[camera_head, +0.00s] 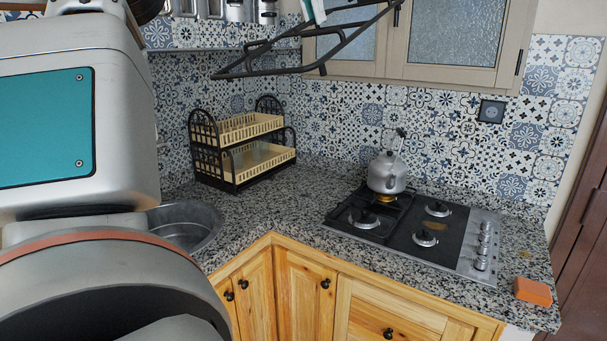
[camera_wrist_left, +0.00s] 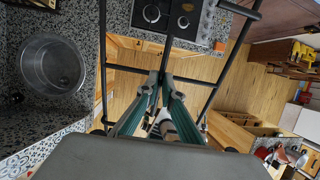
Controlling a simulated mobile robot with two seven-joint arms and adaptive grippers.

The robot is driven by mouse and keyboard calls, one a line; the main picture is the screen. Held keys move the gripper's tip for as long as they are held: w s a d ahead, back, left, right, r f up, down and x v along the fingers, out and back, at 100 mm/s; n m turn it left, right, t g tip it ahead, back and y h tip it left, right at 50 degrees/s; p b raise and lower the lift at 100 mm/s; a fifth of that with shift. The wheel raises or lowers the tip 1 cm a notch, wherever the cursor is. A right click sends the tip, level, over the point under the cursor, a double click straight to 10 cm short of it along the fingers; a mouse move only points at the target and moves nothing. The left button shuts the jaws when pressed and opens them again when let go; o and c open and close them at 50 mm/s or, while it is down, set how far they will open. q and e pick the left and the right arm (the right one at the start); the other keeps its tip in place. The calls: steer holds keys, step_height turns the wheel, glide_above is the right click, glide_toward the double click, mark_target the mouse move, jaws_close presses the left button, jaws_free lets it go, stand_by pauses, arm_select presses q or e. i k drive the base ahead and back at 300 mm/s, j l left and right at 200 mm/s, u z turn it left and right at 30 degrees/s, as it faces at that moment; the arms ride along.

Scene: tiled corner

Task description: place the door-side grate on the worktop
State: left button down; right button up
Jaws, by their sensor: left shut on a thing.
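The door-side grate (camera_head: 270,73) is a dark frame of thin bars, held in the air high above the worktop, near the wall cabinet in the head view. In the left wrist view its bars (camera_wrist_left: 103,60) run on both sides of the fingers. My left gripper (camera_head: 314,10) is shut on one of its bars; its teal fingers (camera_wrist_left: 165,85) meet at the bar in the wrist view. The grate's top is cut off in the head view. The worktop (camera_head: 275,213) is speckled grey granite. My right gripper is not in view.
The hob (camera_head: 455,232) has a bare right half; a kettle (camera_head: 387,174) stands on its left half. A dish rack (camera_head: 240,145) stands in the corner, with a sink (camera_head: 185,225) in front. An orange sponge (camera_head: 533,291) lies at the right edge. Granite between rack and hob is clear.

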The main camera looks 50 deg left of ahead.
mark_target(315, 195)
steer(key=i+j, duration=0.15)
steer(key=j, duration=0.25)
steer(key=i+j, duration=0.1)
steer(key=j, duration=0.25)
steer(key=i+j, duration=0.15)
steer(key=j, duration=0.25)
steer(key=i+j, duration=0.1)
steer(key=j, duration=0.3)
steer(key=i+j, duration=0.15)
steer(key=j, duration=0.25)
